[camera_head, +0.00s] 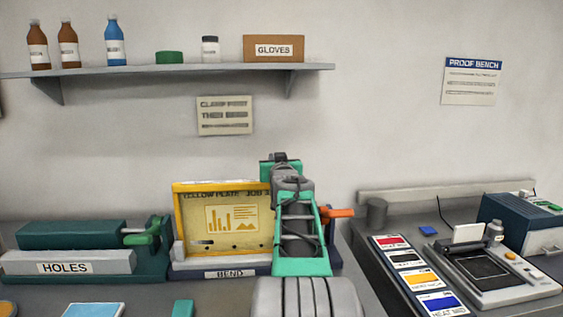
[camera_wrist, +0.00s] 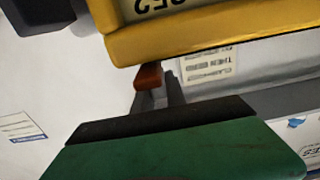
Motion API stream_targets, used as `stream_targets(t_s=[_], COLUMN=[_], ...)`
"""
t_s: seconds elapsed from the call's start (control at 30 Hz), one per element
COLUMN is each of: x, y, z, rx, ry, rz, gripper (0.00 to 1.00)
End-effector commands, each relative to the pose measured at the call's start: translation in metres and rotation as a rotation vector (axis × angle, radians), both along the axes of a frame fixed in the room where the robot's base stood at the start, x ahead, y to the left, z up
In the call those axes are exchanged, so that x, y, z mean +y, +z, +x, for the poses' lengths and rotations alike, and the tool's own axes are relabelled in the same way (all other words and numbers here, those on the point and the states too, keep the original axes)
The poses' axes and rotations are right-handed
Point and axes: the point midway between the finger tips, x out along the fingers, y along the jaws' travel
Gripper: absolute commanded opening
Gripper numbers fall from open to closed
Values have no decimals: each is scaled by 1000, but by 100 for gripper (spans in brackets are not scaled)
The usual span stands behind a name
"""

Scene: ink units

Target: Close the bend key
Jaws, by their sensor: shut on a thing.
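The bend unit (camera_head: 232,273) stands on the bench left of my arm, with a yellow plate (camera_head: 180,222) upright in it. The plate's top edge (camera_wrist: 215,40) fills the top of the upside-down wrist view. The bend key is an orange handle (camera_head: 340,212) sticking out to the right from behind my arm. An orange end (camera_wrist: 148,77) shows in the wrist view, beside grey metal. My gripper (camera_wrist: 160,100) is shut on the bend key. My own arm hides the contact in the head view, and the wrist view shows only part of it.
The holes unit (camera_head: 68,262) with a green handle stands to the left. A dark tray of colour swatches (camera_head: 412,280) and a grey-and-black device (camera_head: 485,270) lie on the right bench. A shelf (camera_head: 180,71) with bottles hangs above. The space above the plate is clear.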

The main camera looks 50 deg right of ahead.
Motion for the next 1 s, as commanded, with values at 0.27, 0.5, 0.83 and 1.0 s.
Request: stream_targets(t_s=[0.27, 0.5, 0.83, 1.0], x=[0, -1, 11, 33], y=[1, 1, 0, -1], z=[0, -1, -16, -44], rx=[-1, -1, -2, -3], ry=[2, -2, -3, -4], rz=[0, 0, -2, -3], gripper=[24, 38, 38, 38])
